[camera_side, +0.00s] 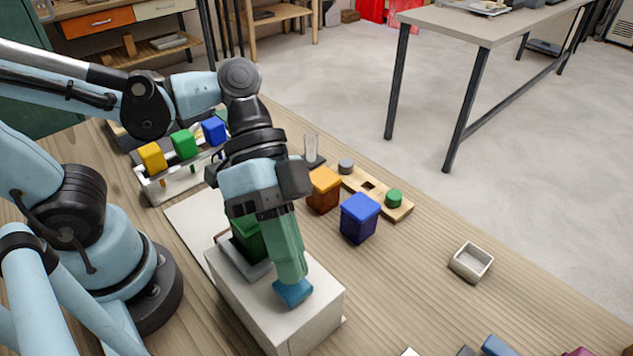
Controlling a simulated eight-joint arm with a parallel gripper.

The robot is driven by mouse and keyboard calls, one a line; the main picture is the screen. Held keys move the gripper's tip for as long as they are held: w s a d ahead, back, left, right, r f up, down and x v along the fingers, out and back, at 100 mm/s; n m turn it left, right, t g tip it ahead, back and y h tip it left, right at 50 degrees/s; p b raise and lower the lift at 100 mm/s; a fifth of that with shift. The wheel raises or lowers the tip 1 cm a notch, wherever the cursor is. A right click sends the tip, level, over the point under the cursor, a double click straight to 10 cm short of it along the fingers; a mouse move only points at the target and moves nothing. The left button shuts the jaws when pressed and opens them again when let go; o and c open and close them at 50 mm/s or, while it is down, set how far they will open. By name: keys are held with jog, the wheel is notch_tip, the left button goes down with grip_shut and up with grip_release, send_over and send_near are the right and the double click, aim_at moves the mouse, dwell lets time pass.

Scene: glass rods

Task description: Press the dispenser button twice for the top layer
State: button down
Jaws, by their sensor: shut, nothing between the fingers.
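The dispenser is a white box (255,306) on the wooden table, at the lower middle of the view. A blue button (293,293) sits on its top near the front right. A dark green block-shaped container (245,243) stands on the box's grey plate, partly hidden by my gripper. My gripper (290,276) points down with its green fingers shut and empty. Its tips are right at the blue button and cover part of it. I cannot tell whether they touch it or how far the button is pressed.
Orange (323,190) and blue (360,217) lidded containers stand right of my gripper. Behind them is a wooden holder (370,190) with a green knob. A rack (172,184) carries yellow, green and blue containers. A small empty tray (471,262) lies right, with clear table around it.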

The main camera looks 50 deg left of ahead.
jog(key=shift+f, duration=0.2)
jog(key=shift+f, duration=0.3)
jog(key=shift+s+f, duration=0.2)
jog(key=shift+f, duration=0.75)
dwell(1.5)
jog(key=shift+s+a+r, duration=0.5)
jog(key=shift+r, duration=0.3)
jog(key=shift+w+r, duration=0.15)
jog(key=shift+r, duration=2.35)
